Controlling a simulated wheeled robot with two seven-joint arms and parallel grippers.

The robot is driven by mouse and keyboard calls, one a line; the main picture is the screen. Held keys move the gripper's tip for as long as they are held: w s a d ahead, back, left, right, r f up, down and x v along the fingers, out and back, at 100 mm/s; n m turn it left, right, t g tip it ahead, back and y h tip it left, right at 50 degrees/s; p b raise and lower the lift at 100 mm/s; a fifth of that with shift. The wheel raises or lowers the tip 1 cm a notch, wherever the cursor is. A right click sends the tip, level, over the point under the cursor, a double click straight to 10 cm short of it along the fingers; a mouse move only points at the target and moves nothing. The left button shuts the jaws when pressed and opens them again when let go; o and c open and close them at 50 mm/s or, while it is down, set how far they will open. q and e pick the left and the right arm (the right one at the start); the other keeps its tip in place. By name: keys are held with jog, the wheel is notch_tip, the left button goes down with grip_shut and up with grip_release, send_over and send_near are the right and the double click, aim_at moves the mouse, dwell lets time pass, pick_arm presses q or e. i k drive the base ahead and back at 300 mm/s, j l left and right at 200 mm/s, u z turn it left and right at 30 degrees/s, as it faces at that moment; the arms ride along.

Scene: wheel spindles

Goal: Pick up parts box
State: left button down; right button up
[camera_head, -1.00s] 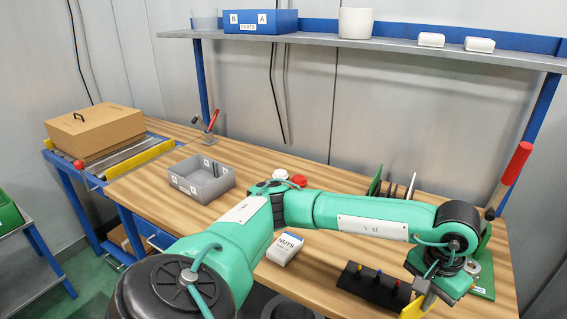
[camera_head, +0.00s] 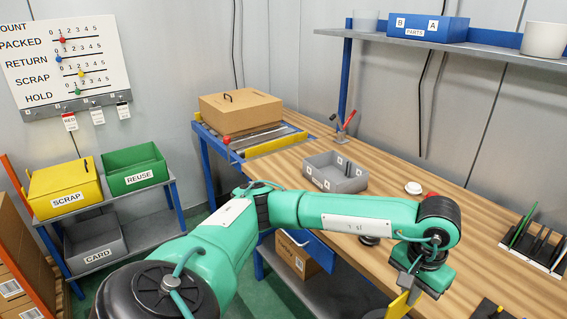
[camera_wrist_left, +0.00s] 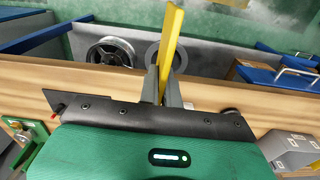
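A blue box labelled PARTS (camera_head: 412,29), with white A and B tags, stands on the high shelf at the top right of the head view. A grey open tray (camera_head: 335,176) with white labels sits on the wooden table; its label is too small to read. My left gripper (camera_head: 408,288) is over the table's front edge, well below and apart from the blue box. In the left wrist view its fingers (camera_wrist_left: 162,84) are closed around a yellow bar (camera_wrist_left: 171,38). The yellow bar also shows in the head view (camera_head: 397,306). My right gripper is out of view.
A cardboard box (camera_head: 240,108) stands on a roller stand left of the table (camera_head: 480,236). A yellow SCRAP bin (camera_head: 66,187) and green REUSE bin (camera_head: 135,169) are on a rack at left. A slotted rack (camera_head: 536,246) is at right. A metal wheel (camera_wrist_left: 111,53) lies below the table edge.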

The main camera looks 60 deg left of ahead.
aim_at(331, 172)
jog(key=i+j+u, duration=0.15)
jog(key=u, duration=1.3)
jog(key=i+l, duration=0.15)
jog(key=i, duration=0.25)
jog(key=i+l+u, duration=0.1)
jog(key=i, duration=0.35)
